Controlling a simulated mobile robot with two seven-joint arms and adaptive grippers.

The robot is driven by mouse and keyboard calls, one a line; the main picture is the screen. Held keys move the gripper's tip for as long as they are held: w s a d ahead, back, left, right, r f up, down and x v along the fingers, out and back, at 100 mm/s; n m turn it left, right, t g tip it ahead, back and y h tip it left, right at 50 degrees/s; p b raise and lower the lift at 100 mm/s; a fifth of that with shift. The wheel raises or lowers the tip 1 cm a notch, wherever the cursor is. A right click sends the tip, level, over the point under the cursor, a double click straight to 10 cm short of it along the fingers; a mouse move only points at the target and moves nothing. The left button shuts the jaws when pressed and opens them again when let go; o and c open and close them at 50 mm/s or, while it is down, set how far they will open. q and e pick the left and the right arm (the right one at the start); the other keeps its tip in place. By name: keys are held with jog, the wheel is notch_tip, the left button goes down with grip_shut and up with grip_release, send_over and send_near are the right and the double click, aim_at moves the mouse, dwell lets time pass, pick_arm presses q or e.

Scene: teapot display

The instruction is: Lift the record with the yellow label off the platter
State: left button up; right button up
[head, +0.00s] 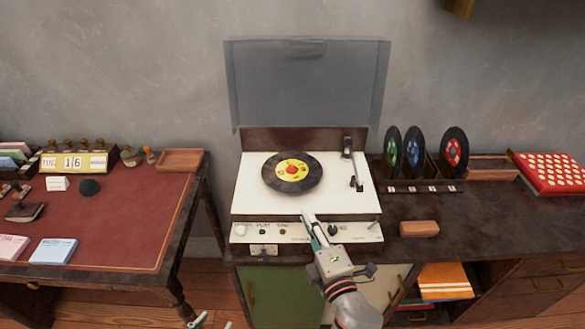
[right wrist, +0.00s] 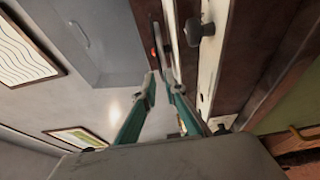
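The black record with the yellow label (head: 275,178) lies flat on the turntable's platter, which it hides. The white-topped record player (head: 250,208) has its smoky lid raised. Its tonearm (head: 352,165) is at the right, apart from the record. My right gripper (head: 309,222) is over the player's front edge, in front of the record, with nothing held. In the right wrist view its two teal fingers (right wrist: 159,82) stand apart; the record is not clearly seen there. Of my left gripper (head: 213,322), only two separated tips show at the bottom edge, far from the record.
Right of the player, a rack (head: 420,187) holds three upright records. A brown block (head: 419,229) lies before it, and a red patterned box (head: 553,173) stands far right. A red-topped desk (head: 120,215) with stationery is at left, across a gap. Air above the record is clear.

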aim_at(297, 192)
jog(key=x, duration=0.6)
jog(key=shift+w+a+r+p, duration=0.15)
jog(key=shift+r+p, duration=0.1)
jog(key=shift+p, duration=0.15)
jog(key=shift+w+a, duration=0.1)
jog(key=shift+w, duration=0.5)
grip_shut()
jog(key=shift+r, duration=0.1)
